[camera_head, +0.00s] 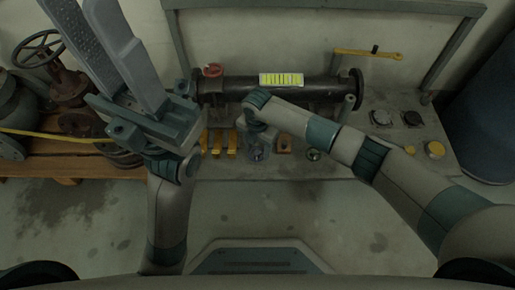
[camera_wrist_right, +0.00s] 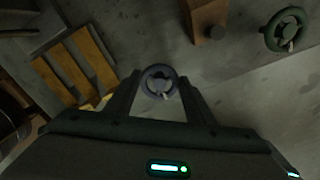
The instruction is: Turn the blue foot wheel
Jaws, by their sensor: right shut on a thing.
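The blue foot wheel (camera_wrist_right: 158,82) is a small blue-grey handwheel, and in the right wrist view it sits between my right fingertips. My right gripper (camera_wrist_right: 160,90) is shut on its rim, one finger on each side. In the head view the wheel (camera_head: 257,154) shows low on the bench front, with my right gripper (camera_head: 257,145) pointing down over it. My arm and gripper hide part of it there. My left gripper (camera_head: 105,45) is raised at the upper left, close to the camera, its two long grey fingers apart and nothing seen between them.
A green handwheel (camera_wrist_right: 285,30) lies right of the blue one, beyond an orange-brown block (camera_wrist_right: 207,20). Yellow bars (camera_head: 217,142) lie to the left. A wooden pallet (camera_head: 60,160) carries rusty valves at left.

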